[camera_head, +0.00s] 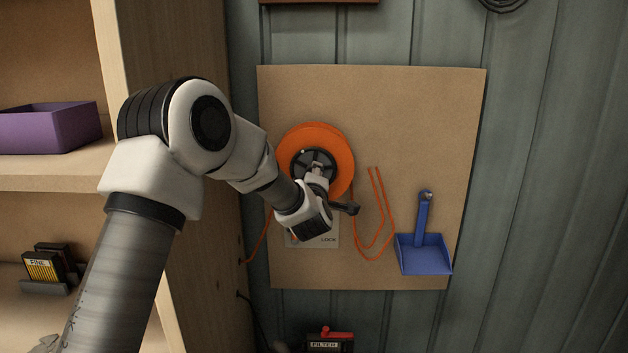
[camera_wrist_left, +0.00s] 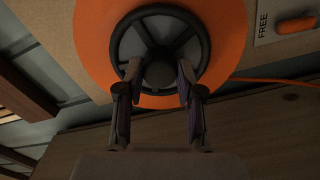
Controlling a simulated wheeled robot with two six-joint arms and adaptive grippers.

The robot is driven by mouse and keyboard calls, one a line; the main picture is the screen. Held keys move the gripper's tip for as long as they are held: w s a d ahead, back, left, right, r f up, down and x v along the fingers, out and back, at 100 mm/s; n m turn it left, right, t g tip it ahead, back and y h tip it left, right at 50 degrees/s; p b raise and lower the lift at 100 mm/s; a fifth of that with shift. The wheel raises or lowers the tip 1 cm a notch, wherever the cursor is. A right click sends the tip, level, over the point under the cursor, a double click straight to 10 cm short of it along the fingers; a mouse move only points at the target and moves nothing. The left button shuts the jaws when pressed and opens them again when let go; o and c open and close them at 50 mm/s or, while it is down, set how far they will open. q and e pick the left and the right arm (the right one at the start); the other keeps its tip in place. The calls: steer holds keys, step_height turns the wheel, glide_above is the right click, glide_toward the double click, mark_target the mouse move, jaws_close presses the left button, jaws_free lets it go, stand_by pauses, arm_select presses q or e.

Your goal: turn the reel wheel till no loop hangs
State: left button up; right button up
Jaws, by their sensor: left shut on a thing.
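The orange reel (camera_head: 338,146) is on a brown board, with a dark spoked reel wheel (camera_head: 300,159) at its centre. My left gripper (camera_head: 317,170) reaches the wheel's middle. In the left wrist view my left gripper (camera_wrist_left: 157,88) is shut on the wheel's round central knob (camera_wrist_left: 158,73), one finger on each side, inside the wheel's rim (camera_wrist_left: 157,13). An orange cord loop (camera_head: 378,240) hangs on the board to the right of the reel. My right gripper is in neither view.
Below the reel is a label plate (camera_head: 330,241) reading LOCK; its FREE end (camera_wrist_left: 263,32) and an orange lever (camera_wrist_left: 296,25) show in the wrist view. A blue dustpan (camera_head: 424,254) hangs right of the loop. A wooden shelf (camera_head: 190,230) stands close at left.

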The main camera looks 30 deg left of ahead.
arm_select(q)
steer(key=shift+a+r+m+p, duration=0.15)
steer(key=shift+m+p, duration=0.85)
steer(key=shift+m, duration=2.8)
steer(key=shift+r+m+p, duration=0.2)
steer(key=shift+m+p, duration=0.75)
steer(key=shift+m, duration=2.85)
steer(key=o, duration=1.2)
steer(key=shift+f, duration=0.1)
steer(key=shift+c, duration=0.2)
steer(key=shift+f, duration=0.1)
